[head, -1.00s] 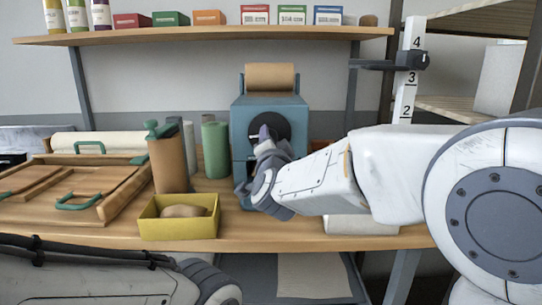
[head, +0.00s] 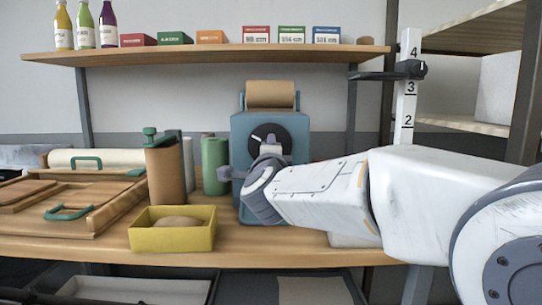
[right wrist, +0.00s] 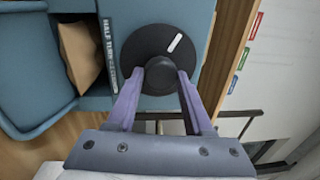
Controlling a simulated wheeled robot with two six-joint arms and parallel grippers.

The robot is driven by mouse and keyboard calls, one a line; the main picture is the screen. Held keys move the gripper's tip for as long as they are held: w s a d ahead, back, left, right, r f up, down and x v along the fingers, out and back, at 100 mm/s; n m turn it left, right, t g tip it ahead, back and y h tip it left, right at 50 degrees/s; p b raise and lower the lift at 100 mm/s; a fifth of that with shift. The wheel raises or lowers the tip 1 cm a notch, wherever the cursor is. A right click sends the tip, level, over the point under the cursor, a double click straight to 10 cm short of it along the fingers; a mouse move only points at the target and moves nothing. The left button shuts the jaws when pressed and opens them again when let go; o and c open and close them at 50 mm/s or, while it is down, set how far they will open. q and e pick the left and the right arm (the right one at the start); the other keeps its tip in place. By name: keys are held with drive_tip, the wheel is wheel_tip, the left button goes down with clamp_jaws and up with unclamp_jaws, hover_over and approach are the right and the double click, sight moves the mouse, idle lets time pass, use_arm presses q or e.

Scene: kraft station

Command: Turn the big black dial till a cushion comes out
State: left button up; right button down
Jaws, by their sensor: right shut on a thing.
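The big black dial (head: 276,138) is on the front of a blue machine (head: 296,122). It also shows in the right wrist view (right wrist: 138,44), with a white mark on its face. My right gripper (right wrist: 163,78) is shut on the dial's central black knob (right wrist: 160,82), one finger on each side. In the head view my right gripper (head: 268,155) covers the dial's lower part. A folded brown paper piece (right wrist: 80,55) shows in an opening of the machine, beside a "HALF TURN" label. My left gripper is out of view.
A brown paper roll (head: 270,94) sits on top of the machine. A yellow box (head: 172,240) with a brown rounded thing stands at the front table edge. A shelf (head: 210,55) runs above.

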idle(0.4)
drive_tip(key=shift+c, duration=1.4)
unclamp_jaws()
drive_tip(key=shift+s, duration=0.1)
drive_tip(key=s, duration=1)
drive_tip(key=shift+a+f, duration=0.15)
drive_tip(key=shift+f, duration=0.3)
